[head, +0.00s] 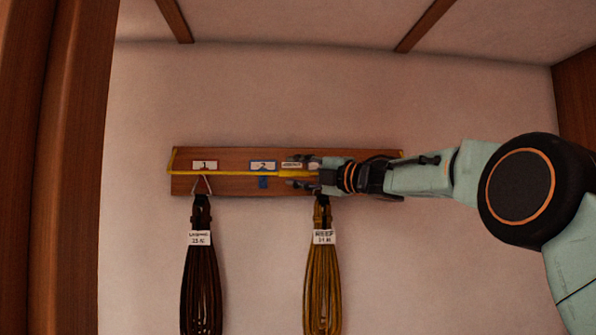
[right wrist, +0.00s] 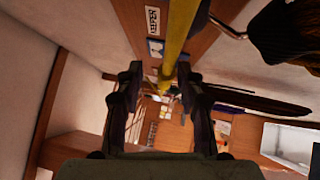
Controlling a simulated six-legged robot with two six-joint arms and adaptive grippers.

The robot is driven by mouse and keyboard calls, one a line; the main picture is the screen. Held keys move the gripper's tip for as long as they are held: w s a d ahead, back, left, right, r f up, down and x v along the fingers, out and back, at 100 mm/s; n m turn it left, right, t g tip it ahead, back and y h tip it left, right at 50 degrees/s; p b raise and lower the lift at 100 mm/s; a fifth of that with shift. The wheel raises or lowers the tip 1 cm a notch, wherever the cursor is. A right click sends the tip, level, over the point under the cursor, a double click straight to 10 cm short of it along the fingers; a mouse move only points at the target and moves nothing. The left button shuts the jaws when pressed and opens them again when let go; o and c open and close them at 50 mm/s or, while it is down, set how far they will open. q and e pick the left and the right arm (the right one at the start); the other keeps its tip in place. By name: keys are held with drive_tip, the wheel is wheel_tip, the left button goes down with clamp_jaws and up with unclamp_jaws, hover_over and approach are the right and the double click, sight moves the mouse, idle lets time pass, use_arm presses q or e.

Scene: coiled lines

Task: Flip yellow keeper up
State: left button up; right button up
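The yellow keeper (head: 235,173) is a long thin bar running level across the front of a wooden hook board (head: 236,187), with short end arms at the board's two ends. My right gripper (head: 296,172) is at the bar right of the middle, one finger above it and one below. In the right wrist view the keeper (right wrist: 178,45) passes between the spread fingertips (right wrist: 160,72), nearer the right finger; contact cannot be told. My right gripper and arm hide the bar's right part. My left gripper is not in view.
A dark coiled line (head: 201,270) hangs at the label 1 (head: 205,165). A yellow-brown coil (head: 322,275) hangs just below my right gripper. A blue hook (head: 263,183) under label 2 (head: 263,166) is empty. A wooden post (head: 70,170) stands at the left.

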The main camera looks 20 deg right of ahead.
drive_tip(key=shift+w+a+f, duration=0.3)
drive_tip(key=shift+w, duration=0.3)
drive_tip(key=c, duration=0.5)
drive_tip(key=shift+s, duration=0.2)
clamp_jaws()
drive_tip(key=shift+d, duration=0.1)
